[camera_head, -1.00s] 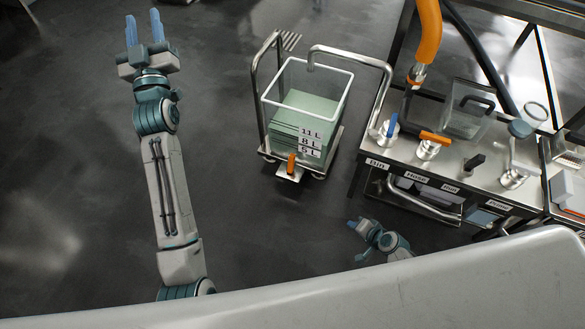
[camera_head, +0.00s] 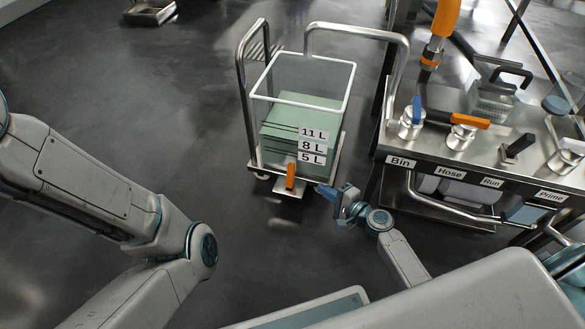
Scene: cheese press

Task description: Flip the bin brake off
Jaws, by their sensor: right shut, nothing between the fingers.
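The wheeled bin (camera_head: 303,112) stands on the floor at upper middle, a clear box with a white rim, pale green contents and 11 L, 8 L and 5 L labels. Its brake, an orange lever (camera_head: 290,176), stands up from a small metal plate at the cart's front foot. My right gripper (camera_head: 328,193), with blue fingertips, is shut and empty just right of and slightly below the lever, apart from it. My left arm (camera_head: 90,190) crosses the left side; its gripper is out of view.
A steel bench (camera_head: 450,150) at right carries valves with blue (camera_head: 417,108) and orange (camera_head: 468,119) handles and labels such as Bin and Hose. Dark floor is clear left of the bin.

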